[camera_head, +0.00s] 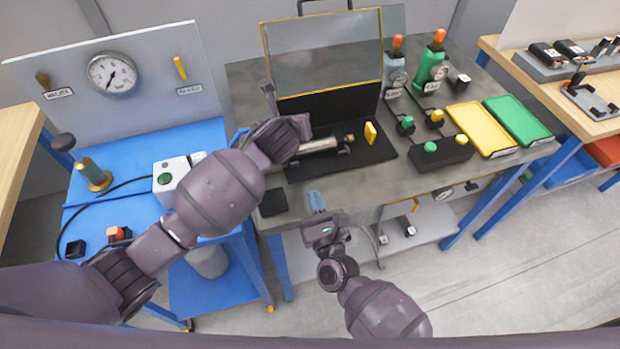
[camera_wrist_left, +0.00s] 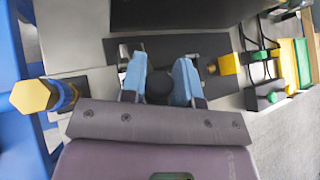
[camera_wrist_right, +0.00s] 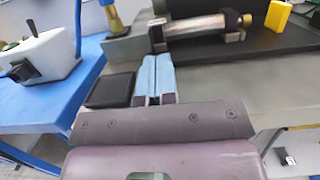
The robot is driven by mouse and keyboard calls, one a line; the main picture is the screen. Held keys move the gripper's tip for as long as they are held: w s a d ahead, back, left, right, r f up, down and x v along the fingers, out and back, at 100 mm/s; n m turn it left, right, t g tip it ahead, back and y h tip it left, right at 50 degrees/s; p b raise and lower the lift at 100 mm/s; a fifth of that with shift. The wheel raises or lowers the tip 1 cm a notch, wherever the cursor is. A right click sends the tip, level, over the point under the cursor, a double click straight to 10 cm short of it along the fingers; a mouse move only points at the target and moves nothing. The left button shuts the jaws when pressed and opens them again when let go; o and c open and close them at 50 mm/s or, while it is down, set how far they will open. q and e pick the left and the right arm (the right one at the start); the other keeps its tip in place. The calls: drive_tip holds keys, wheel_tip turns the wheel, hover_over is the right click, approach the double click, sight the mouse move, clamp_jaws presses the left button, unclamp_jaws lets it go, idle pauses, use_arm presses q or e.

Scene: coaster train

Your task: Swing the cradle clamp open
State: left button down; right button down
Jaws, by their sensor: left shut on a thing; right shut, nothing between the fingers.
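The cradle holds a silver cylinder (camera_head: 318,146) with a brass end on a black base (camera_head: 350,155). My left gripper (camera_head: 290,132) is over the left end of the cradle and hides the clamp there in the head view.
A clear lid with yellow frame (camera_head: 325,50) stands up behind the cradle. A yellow block (camera_head: 370,132) is right of the cylinder. A black square pad (camera_head: 273,203) lies at the near edge. Yellow (camera_head: 478,128) and green trays (camera_head: 517,118) lie to the right.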

use_arm(q)
drive_tip(key=shift+r, duration=0.15)
use_arm(e)
drive_tip(key=x, duration=0.9)
drive_tip(key=w+r, duration=0.1)
drive_tip(key=r, duration=0.1)
drive_tip(key=shift+w+a+r, duration=0.25)
drive_tip(key=shift+w, duration=0.05)
drive_tip(key=shift+w+a+r, duration=0.1)
drive_tip(key=shift+w+r, duration=0.2)
drive_tip(key=shift+r, duration=0.1)
